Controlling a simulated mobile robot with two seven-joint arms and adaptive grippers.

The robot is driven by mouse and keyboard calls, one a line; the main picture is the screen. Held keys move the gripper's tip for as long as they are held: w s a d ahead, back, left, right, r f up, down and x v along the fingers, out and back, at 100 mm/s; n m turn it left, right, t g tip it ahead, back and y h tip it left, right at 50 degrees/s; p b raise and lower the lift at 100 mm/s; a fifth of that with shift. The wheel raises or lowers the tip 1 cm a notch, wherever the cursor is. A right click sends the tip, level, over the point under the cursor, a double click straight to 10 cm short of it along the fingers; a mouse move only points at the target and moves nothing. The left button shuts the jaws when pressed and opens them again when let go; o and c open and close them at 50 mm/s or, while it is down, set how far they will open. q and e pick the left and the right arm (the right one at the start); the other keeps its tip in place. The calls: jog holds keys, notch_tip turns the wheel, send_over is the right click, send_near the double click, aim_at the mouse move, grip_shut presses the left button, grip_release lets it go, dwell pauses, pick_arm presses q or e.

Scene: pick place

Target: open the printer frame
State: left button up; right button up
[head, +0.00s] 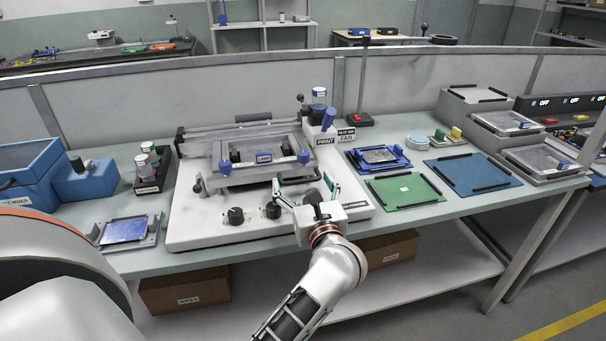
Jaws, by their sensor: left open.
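The printer (190,226) is a wide white machine on the bench, with dark knobs along its front. Its grey printer frame (228,179) lies low over the base, roughly level, with blue knobs at its front corners and a small label between them. My left gripper (304,180) is at the front right of the printer, just in front of the frame's right part. Its two fingers are spread, with nothing visible between them. Whether a finger touches the frame cannot be told. The gripper and wrist hide part of the printer's front. My right gripper is not in view.
Right of the printer are a blue fixture (398,162), a green board (386,190) and a blue board (470,168). A post with a red switch base (358,120) stands behind. Cups in a dark holder (150,182) and a small tray (104,236) are at left.

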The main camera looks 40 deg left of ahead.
pick_arm(q)
jog(key=shift+w+a, duration=0.25)
jog(key=shift+a, duration=0.05)
